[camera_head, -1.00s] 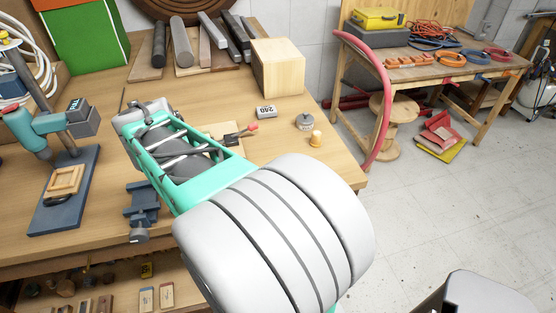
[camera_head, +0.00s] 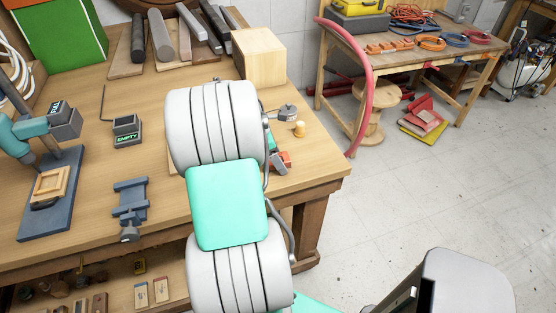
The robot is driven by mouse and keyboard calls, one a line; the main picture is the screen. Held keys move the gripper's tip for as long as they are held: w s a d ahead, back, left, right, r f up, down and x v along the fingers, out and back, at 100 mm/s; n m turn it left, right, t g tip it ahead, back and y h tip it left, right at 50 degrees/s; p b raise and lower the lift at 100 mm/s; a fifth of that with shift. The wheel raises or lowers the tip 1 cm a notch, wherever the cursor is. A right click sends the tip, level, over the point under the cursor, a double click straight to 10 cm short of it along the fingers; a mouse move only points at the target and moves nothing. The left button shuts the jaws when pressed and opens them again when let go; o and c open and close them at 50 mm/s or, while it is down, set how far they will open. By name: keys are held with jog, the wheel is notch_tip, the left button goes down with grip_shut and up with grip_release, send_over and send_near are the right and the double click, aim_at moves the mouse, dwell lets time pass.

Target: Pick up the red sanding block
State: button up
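A red-orange block-like piece (camera_head: 284,161) shows just past the right side of my arm, near the bench's right edge. It is partly hidden by my arm, and I cannot tell for sure that it is the sanding block. Small dark grey parts touch or overlap it in the picture. My arm's white and teal links fill the middle of the view and cover my gripper. I cannot make out the fingers or whether they hold anything.
On the wooden workbench (camera_head: 90,170) are a grey tin (camera_head: 287,112), a small yellowish peg (camera_head: 299,129), a wooden cube (camera_head: 259,57), a box marked EMPTY (camera_head: 127,130) and a blue vise (camera_head: 131,205). A red hose (camera_head: 366,85) arcs beside the right edge.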

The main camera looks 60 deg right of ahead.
jog(key=c, duration=1.5)
